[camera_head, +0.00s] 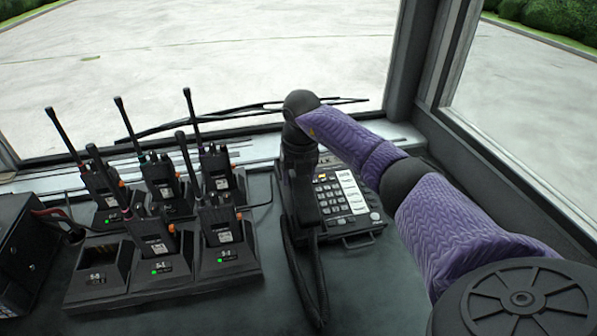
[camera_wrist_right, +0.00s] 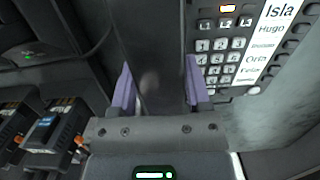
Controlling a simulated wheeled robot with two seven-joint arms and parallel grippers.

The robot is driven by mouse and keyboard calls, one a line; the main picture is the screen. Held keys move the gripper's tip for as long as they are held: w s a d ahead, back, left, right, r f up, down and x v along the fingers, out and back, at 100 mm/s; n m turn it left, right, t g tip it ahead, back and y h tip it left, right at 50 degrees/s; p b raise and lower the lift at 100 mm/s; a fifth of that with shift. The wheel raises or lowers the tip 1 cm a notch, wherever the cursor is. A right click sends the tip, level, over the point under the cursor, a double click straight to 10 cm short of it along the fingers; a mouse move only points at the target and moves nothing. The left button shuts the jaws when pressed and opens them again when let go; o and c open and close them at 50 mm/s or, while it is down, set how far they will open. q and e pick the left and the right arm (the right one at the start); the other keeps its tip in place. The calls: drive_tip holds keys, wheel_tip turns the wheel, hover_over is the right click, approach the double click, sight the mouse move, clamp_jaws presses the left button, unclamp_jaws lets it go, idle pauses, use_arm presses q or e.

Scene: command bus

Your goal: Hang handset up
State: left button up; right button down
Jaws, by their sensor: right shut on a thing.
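The desk phone (camera_head: 345,200) stands on the dark console, with its keypad and name labels showing; its keypad also shows in the right wrist view (camera_wrist_right: 222,55). The dark handset (camera_head: 304,205) is over the left side of the phone, long axis roughly front to back. My right gripper (camera_wrist_right: 158,85) is shut on the handset (camera_wrist_right: 152,50), with one purple finger on each side. In the head view my right arm and wrist cover part of the handset and the phone's cradle, so I cannot tell whether the handset touches the cradle. My left gripper is not in view.
Several radios in charger docks (camera_head: 165,280) stand left of the phone. A black cord (camera_head: 318,285) loops down in front of the phone. The windscreen (camera_head: 230,60) is behind, and a window pillar (camera_head: 425,60) rises at the right.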

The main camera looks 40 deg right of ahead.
idle(0.4)
drive_tip(key=shift+c, duration=1.6)
unclamp_jaws()
drive_tip(key=o, duration=0.3)
